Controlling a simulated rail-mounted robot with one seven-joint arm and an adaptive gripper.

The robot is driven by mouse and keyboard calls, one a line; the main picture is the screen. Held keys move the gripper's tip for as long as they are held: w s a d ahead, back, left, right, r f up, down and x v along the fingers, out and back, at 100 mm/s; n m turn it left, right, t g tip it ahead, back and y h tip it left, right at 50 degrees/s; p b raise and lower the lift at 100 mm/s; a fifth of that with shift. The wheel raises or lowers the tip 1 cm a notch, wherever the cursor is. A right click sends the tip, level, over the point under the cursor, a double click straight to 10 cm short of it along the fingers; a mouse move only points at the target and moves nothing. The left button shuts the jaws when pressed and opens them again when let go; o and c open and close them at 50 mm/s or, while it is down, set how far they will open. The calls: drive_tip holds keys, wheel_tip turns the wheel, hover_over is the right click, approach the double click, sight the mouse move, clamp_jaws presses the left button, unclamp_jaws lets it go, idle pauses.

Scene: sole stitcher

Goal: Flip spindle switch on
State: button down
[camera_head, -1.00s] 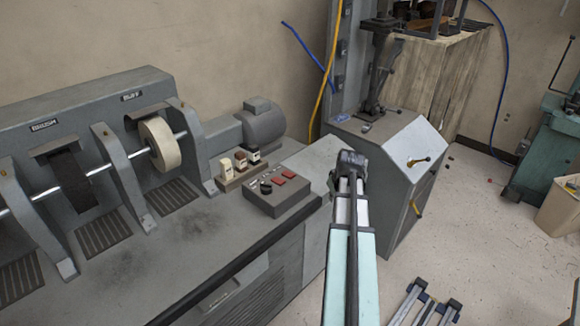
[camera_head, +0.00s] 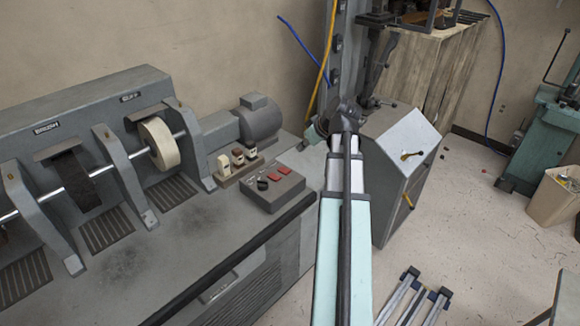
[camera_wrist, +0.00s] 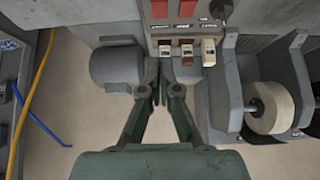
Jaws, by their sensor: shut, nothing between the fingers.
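A grey control box (camera_head: 272,188) sits on the bench, with two red rectangular switches (camera_head: 280,172) and a black knob (camera_head: 262,184) on its top. The box also shows at the top edge of the wrist view, with the red switches (camera_wrist: 187,9) and the knob (camera_wrist: 222,9). The labels are too small to read, so I cannot tell which control is the spindle switch. My gripper (camera_wrist: 156,92) is shut and empty. In the head view my gripper (camera_head: 314,134) is to the right of the box, apart from it, partly hidden by my arm.
A rack with three small blocks (camera_head: 238,160) stands behind the box, beside the grey motor (camera_head: 259,118). The cream buffing wheel (camera_head: 160,143) and its shaft are to the left. A grey machine cabinet (camera_head: 401,160) stands to the right. The bench front is clear.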

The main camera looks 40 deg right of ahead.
drive_tip(key=p, duration=0.2)
hover_over(285, 170)
drive_tip(key=s, duration=0.3)
drive_tip(key=f, duration=0.7)
drive_tip(key=shift+w+d+f, duration=0.1)
drive_tip(key=shift+w, duration=0.1)
wheel_tip(285, 170, down, 3)
drive_tip(key=shift+p, duration=0.5)
drive_tip(key=shift+f, duration=0.85)
